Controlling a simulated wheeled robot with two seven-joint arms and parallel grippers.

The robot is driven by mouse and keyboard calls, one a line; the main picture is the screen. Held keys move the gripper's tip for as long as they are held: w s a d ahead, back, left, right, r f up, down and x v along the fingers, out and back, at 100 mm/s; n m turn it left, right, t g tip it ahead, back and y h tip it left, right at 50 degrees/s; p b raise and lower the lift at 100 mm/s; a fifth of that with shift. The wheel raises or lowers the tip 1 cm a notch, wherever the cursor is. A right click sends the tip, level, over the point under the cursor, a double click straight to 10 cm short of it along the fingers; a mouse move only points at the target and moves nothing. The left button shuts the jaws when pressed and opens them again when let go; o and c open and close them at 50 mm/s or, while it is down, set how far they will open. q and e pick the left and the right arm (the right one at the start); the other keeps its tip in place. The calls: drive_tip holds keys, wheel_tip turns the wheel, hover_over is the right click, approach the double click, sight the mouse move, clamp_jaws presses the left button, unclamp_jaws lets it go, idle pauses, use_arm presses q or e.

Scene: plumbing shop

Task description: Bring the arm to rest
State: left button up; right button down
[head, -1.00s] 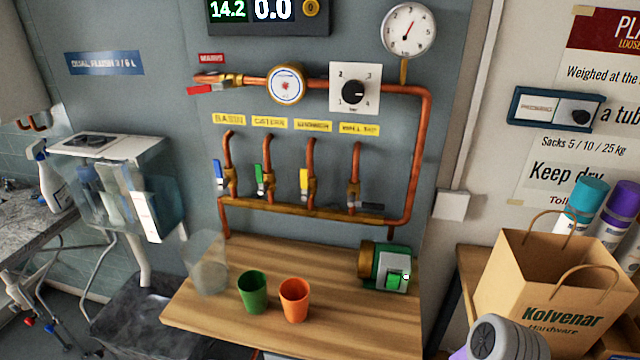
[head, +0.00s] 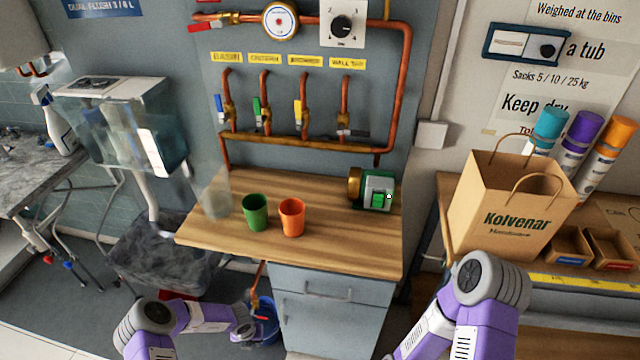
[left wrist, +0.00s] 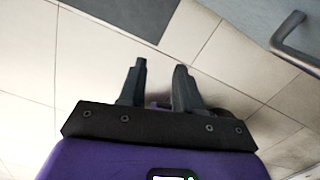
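My left gripper (left wrist: 160,80) shows in the left wrist view with its two dark fingers apart and nothing between them. Pale floor tiles lie beyond it. In the head view my left arm (head: 180,322) is low at the lower left, below the wooden counter (head: 335,245), and its fingers cannot be made out. My right arm (head: 455,305) is at the lower right, in front of the side bench. My right gripper is outside the picture.
A clear cup (head: 213,190), a green cup (head: 255,212) and an orange cup (head: 292,217) stand on the counter, with a green-and-grey device (head: 374,190) at right. A blue bucket (head: 266,325) is on the floor. A paper bag (head: 510,200) stands on the right bench.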

use_arm(q)
drive_tip(key=s+d+r+m+h+p, duration=0.2)
drive_tip(key=s+d+r+m, duration=0.4)
drive_tip(key=m, duration=1.1)
drive_tip(key=s+d+r+m+h+p, duration=0.2)
drive_tip(key=s+d+r+m, duration=0.5)
drive_tip(key=s+r+m, duration=0.5)
drive_tip(key=s+m, duration=0.1)
drive_tip(key=m, duration=0.4)
drive_tip(key=shift+w, duration=0.1)
drive_tip(key=shift+c, duration=0.3)
